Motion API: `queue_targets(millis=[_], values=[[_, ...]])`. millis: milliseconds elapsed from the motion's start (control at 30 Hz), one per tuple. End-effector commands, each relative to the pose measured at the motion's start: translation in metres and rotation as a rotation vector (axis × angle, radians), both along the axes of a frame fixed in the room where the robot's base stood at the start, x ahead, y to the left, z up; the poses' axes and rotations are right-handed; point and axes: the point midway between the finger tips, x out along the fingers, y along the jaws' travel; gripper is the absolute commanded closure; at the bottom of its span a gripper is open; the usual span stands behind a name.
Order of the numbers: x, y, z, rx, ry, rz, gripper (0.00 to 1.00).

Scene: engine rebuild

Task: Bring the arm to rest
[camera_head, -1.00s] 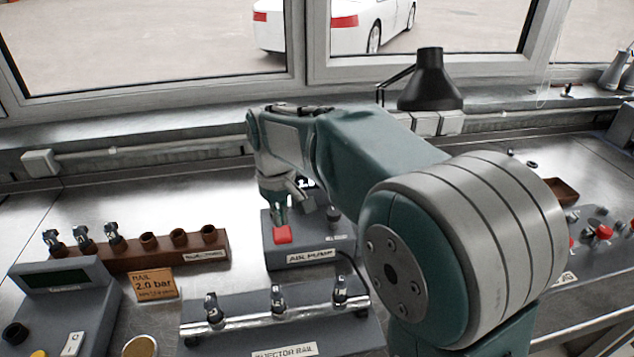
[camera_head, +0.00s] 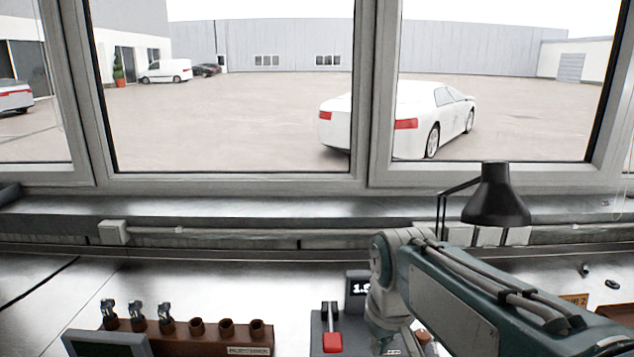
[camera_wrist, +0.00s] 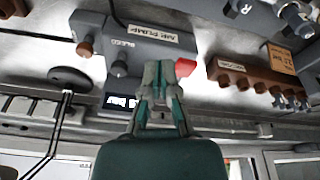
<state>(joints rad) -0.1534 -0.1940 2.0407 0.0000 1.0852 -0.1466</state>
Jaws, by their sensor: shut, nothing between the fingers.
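My gripper (camera_wrist: 159,70) is shut and empty in the wrist view, its fingertips close together. It shows in front of the grey air pump box (camera_wrist: 135,40), which has a red button (camera_wrist: 185,67) beside the fingertips in the picture. I cannot tell the exact gap, but nothing is held. In the head view my arm reaches in from the lower right and its wrist is bent beside the air pump (camera_head: 318,335). The fingers are not clearly visible there.
A brown injector rack (camera_head: 185,342) with several injectors and empty sockets stands left of the pump. A small display (camera_head: 357,284) stands behind the pump. A black lamp (camera_head: 497,200) stands by the window, behind my arm. Bare bench (camera_head: 250,285) lies behind the rack.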

Motion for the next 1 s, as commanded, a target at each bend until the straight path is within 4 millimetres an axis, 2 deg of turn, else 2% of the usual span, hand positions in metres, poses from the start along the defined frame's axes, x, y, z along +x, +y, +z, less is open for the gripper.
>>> queue_targets(millis=[300,600,800,1000], values=[[-0.055,-0.028,0.004,0.029,-0.112,-0.118,1.0],[-0.102,-0.047,-0.006,0.056,-0.215,-0.225,1.0],[-0.123,-0.054,-0.016,0.068,-0.266,-0.277,1.0],[-0.128,-0.056,-0.019,0.072,-0.278,-0.292,1.0]])
